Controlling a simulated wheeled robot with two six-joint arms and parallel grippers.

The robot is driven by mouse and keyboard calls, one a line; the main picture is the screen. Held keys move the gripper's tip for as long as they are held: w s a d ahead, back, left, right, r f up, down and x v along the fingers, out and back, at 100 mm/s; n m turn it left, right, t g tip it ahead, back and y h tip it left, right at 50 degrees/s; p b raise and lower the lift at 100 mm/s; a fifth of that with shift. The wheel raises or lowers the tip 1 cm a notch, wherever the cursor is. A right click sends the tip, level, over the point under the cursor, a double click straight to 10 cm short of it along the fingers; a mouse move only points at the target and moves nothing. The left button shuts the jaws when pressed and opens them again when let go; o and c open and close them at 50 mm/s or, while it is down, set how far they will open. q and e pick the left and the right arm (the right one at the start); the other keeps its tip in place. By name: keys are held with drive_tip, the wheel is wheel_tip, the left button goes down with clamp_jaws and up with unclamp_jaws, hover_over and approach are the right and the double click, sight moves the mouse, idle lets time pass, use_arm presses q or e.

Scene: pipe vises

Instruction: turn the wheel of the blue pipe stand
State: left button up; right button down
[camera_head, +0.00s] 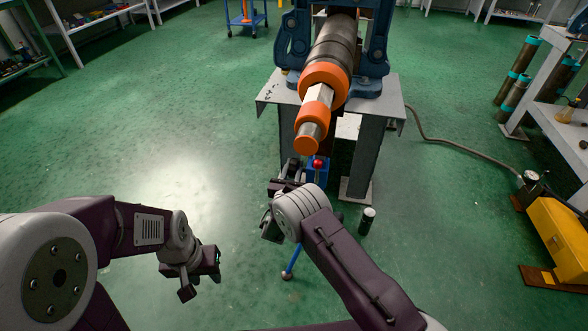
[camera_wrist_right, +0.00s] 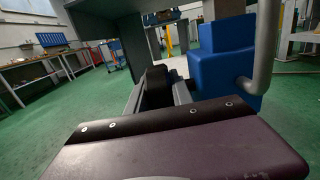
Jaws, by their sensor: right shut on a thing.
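The blue pipe stand (camera_head: 317,176) stands low in front of the metal table, with a red ball at its top and a blue leg reaching the floor. Its blue stepped body (camera_wrist_right: 222,58) is close in the right wrist view, beside a grey curved bar (camera_wrist_right: 266,50). My right gripper (camera_head: 284,186) is at the stand's left side, shut on what appears to be its wheel. The wheel is mostly hidden by the gripper and wrist, so the exact contact is unclear. My left gripper (camera_head: 200,277) is open and empty above the floor at left, away from the stand.
A grey metal table (camera_head: 383,97) carries a large pipe with orange collars (camera_head: 325,80) in a dark blue vise, overhanging just above the stand. A small dark cylinder (camera_head: 367,221) stands on the floor right of my right wrist. A yellow machine (camera_head: 560,241) is at right. The left floor is clear.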

sight(292, 177)
drive_tip(key=t+b, duration=0.2)
drive_tip(key=b, duration=0.2)
drive_tip(key=f+t+h+b, duration=0.1)
drive_tip(key=t+b, duration=0.2)
drive_tip(key=b, duration=0.2)
drive_tip(key=shift+s+h, duration=0.15)
drive_tip(key=shift+h, duration=0.15)
drive_tip(key=shift+r+t+b, duration=0.3)
drive_tip(key=shift+t+b, duration=0.3)
drive_tip(key=shift+b, duration=0.4)
drive_tip(key=c, duration=1.4)
unclamp_jaws()
drive_tip(key=shift+r, duration=0.1)
drive_tip(key=p+v, duration=0.4)
drive_tip(key=v, duration=0.4)
drive_tip(key=shift+a, duration=0.15)
drive_tip(key=shift+s+f, duration=0.4)
drive_tip(key=shift+f, duration=0.05)
